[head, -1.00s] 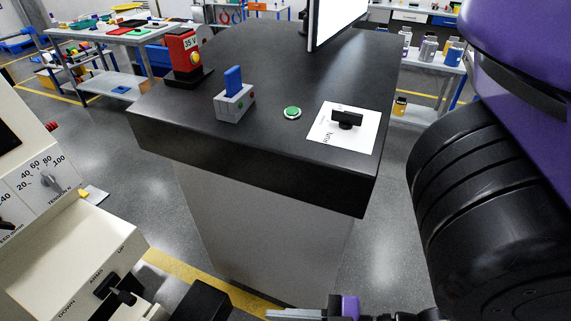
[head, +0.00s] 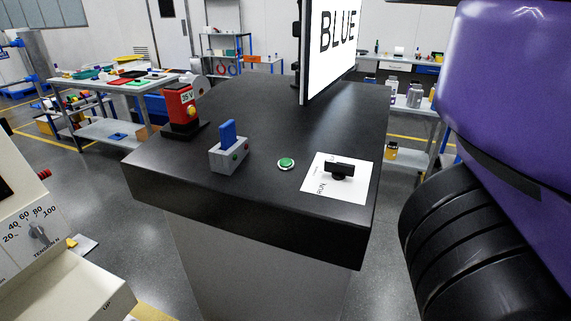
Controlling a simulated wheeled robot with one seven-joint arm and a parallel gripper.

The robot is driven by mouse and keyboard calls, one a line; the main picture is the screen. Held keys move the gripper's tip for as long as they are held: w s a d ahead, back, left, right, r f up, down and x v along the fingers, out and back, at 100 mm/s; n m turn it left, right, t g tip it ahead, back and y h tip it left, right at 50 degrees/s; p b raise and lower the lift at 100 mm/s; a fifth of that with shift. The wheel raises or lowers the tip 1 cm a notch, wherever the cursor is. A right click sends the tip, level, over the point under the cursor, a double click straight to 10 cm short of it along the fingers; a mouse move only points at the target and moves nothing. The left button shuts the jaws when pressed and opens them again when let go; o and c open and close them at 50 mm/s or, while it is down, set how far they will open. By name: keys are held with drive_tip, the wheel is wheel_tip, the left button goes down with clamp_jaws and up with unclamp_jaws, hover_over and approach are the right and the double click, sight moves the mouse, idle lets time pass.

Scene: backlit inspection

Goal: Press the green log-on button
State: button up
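The green button (head: 286,163) is a round green cap in a pale ring, set in the dark top of the console (head: 262,190). It lies between a grey box with a blue lever and a white plate with a black knob. Nothing touches or covers it. My gripper is not in the head view; only my purple and black arm parts show at the right, apart from the console.
The grey box with a blue lever (head: 229,149) and a red 35 V unit (head: 182,109) stand left of the button. The black knob (head: 341,169) is at its right. A screen reading BLUE (head: 333,45) rises behind. A cream machine (head: 50,260) is at the lower left.

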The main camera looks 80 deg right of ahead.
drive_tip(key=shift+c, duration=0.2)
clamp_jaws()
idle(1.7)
